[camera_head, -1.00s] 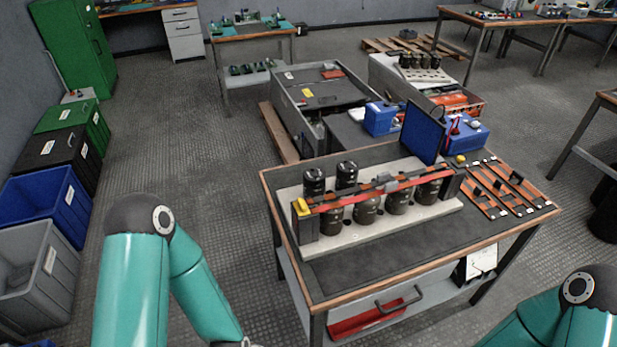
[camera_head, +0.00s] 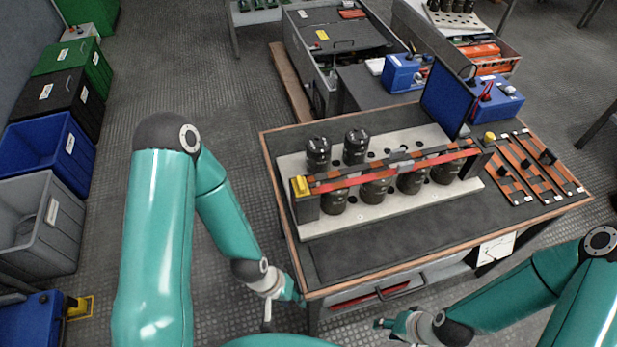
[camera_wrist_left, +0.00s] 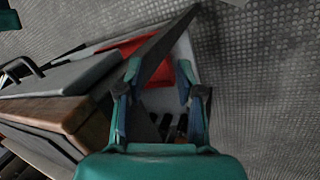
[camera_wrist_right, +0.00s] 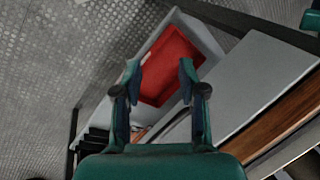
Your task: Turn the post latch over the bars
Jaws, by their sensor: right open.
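The yellow post latch (camera_head: 300,185) sits on top of the dark post (camera_head: 305,206) at the left end of the capacitor bank. The red bar (camera_head: 390,172) and a dark, copper-edged bar (camera_head: 345,176) run from it above the black capacitors to the right-hand post. Whether the latch lies over the bar ends is too small to tell. My left gripper (camera_wrist_left: 159,76) is open and empty, low beside the bench's front left corner. My right gripper (camera_wrist_right: 160,72) is open and empty, low in front of the bench. Both are well apart from the latch.
The bench top (camera_head: 380,245) is clear in front of the pale base plate. A blue panel (camera_head: 446,98) stands behind the bank's right end. Spare bars (camera_head: 535,165) lie at right. A red tray (camera_wrist_right: 170,65) sits on the shelf below. Bins stand at left.

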